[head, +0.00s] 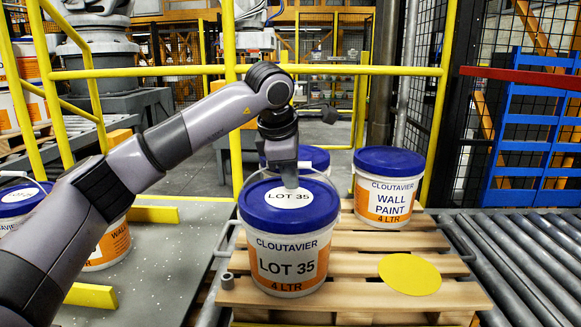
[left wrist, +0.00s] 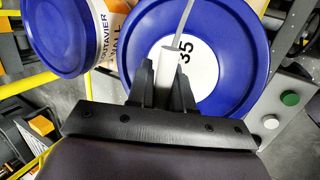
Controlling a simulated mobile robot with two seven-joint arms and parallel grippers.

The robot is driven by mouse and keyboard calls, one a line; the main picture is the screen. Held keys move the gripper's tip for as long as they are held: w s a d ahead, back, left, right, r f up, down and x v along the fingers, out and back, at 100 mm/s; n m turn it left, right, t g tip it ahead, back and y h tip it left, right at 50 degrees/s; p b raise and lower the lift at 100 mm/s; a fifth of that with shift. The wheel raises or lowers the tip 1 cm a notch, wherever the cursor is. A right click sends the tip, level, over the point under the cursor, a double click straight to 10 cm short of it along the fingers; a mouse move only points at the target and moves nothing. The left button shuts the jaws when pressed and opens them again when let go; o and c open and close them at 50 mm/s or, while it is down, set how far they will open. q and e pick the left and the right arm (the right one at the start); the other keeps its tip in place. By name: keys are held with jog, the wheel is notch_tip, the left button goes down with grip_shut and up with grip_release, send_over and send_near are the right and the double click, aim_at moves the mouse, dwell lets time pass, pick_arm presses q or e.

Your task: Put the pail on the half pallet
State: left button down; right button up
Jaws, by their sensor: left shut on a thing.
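The pail (head: 290,245) is white with a blue lid and an orange "LOT 35" label. It is upright at the front left of the wooden half pallet (head: 355,296); I cannot tell whether its base touches the boards. My left gripper (head: 289,180) is above the lid, shut on the pail's white handle grip. In the left wrist view the gripper (left wrist: 164,70) has the grip between its fingers, over the blue lid (left wrist: 232,75). My right gripper is not in view.
A "WALL PAINT" pail (head: 388,190) stands at the pallet's back right, and another pail (head: 316,157) is partly hidden behind the held one. A flat yellow disc (head: 410,274) lies at the front right. Rollers (head: 530,255) run at right; yellow rails (head: 300,69) stand behind.

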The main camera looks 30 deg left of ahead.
pick_arm(q)
jog(key=shift+r, duration=0.2)
jog(key=c, duration=1.3)
grip_release()
jog(key=shift+f, duration=0.25)
jog(key=shift+o, duration=1.4)
jog(key=shift+r, duration=0.1)
jog(key=p+v, duration=0.1)
jog(key=v, duration=1.1)
